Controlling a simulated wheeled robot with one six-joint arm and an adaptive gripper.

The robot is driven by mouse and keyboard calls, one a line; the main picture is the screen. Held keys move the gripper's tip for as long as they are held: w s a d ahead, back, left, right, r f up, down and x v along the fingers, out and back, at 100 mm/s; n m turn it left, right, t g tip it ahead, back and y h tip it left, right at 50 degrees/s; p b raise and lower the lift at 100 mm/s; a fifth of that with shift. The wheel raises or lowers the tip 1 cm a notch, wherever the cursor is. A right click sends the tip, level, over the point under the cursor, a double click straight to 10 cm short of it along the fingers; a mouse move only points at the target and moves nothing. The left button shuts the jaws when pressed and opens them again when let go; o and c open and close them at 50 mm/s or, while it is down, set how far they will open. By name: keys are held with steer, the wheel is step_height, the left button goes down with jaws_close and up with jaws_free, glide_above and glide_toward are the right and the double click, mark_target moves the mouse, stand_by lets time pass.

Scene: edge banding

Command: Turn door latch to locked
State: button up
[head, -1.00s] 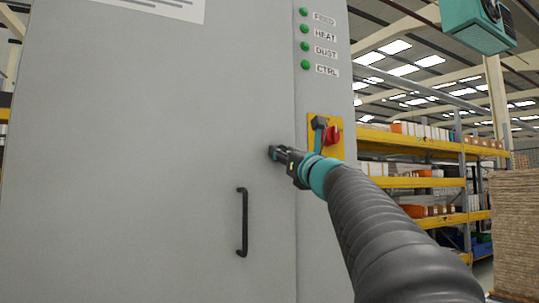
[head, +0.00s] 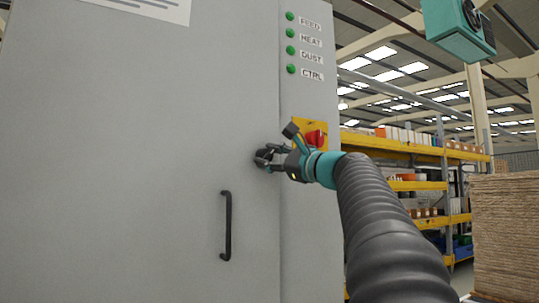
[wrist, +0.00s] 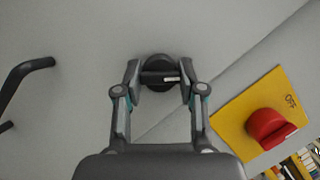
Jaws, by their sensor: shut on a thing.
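The door latch (wrist: 158,75) is a round black knob with a raised grip bar and a white mark. The bar lies nearly level in the wrist view. My gripper (wrist: 159,82) has one finger on each side of the latch and is shut on it. In the head view my gripper (head: 266,157) is at the door's right edge, and its fingers mostly hide the latch. The grey cabinet door (head: 130,140) is flush with the frame beside it.
A black door handle (head: 226,226) is below and left of the latch. A red rotary switch on a yellow plate (head: 315,138) sits close to the right of my gripper. Green lights (head: 291,43) are above. Shelves and a stack of boards (head: 505,235) stand at the right.

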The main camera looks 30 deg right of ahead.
steer(key=n+p, duration=0.1)
steer(key=n, duration=0.1)
steer(key=n+g, duration=0.1)
steer(key=n, duration=0.1)
steer(key=shift+d+r+g+y+p, duration=0.1)
steer(key=shift+r+g+y+p, duration=0.1)
steer(key=shift+g+y+p, duration=0.15)
steer(key=n+g+p, duration=0.1)
steer(key=n, duration=0.3)
steer(key=shift+n+g, duration=0.25)
steer(key=shift+n, duration=0.15)
steer(key=o, duration=1.2)
steer(key=shift+c, duration=0.2)
steer(key=v, duration=1.2)
